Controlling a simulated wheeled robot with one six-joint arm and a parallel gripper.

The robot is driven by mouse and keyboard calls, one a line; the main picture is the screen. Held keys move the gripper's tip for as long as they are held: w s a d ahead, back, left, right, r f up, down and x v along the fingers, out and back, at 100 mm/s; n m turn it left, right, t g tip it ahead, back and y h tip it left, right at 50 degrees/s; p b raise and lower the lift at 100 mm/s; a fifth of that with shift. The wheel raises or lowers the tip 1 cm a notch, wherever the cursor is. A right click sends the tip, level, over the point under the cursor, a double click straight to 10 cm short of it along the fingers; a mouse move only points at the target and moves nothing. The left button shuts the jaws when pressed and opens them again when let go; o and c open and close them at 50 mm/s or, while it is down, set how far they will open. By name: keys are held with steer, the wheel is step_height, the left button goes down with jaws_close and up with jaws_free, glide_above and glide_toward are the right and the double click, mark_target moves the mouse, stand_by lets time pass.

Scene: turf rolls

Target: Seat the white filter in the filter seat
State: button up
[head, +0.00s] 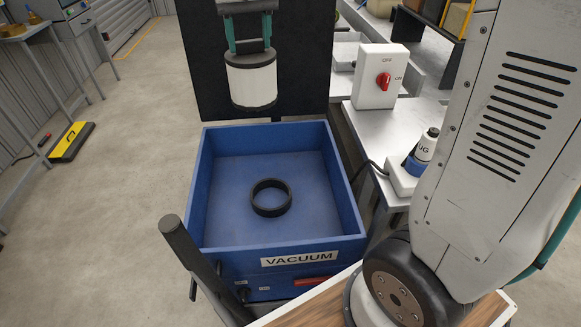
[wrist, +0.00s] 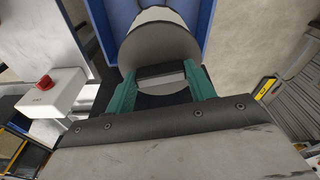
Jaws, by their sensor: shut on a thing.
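The white filter (head: 251,80) is a white cylinder with dark end rims, held upright by my gripper (head: 250,47). The green fingers are shut on a part at its top. It hangs above the back edge of the blue vacuum box, apart from it. The filter seat (head: 270,210), a black ring, lies on the floor of the box, in front of and below the filter, and is empty. In the wrist view the filter's grey top (wrist: 160,55) is below my gripper (wrist: 163,85), and the seat is hidden.
The open blue box (head: 345,190) is labelled VACUUM and has raised walls. A black panel (head: 190,60) stands behind it. To the right are a bench with a red switch box (head: 378,78) and a plug (head: 422,152). A dark post (head: 190,255) stands front left.

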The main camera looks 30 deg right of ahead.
mark_target(256, 94)
steer(key=shift+m, duration=0.6)
steer(key=f, duration=1.3)
steer(key=shift+w+d+f, duration=0.35)
steer(key=shift+f, duration=0.05)
steer(key=s+f, duration=0.1)
steer(key=f, duration=1)
steer(key=s+f+m, duration=0.1)
steer(key=s+f, duration=0.1)
steer(key=f, duration=0.9)
steer(key=shift+s, duration=0.3)
steer(key=shift+f, duration=0.15)
steer(key=o, duration=1.5)
steer(key=shift+f, duration=0.1)
steer(key=shift+o, duration=0.2)
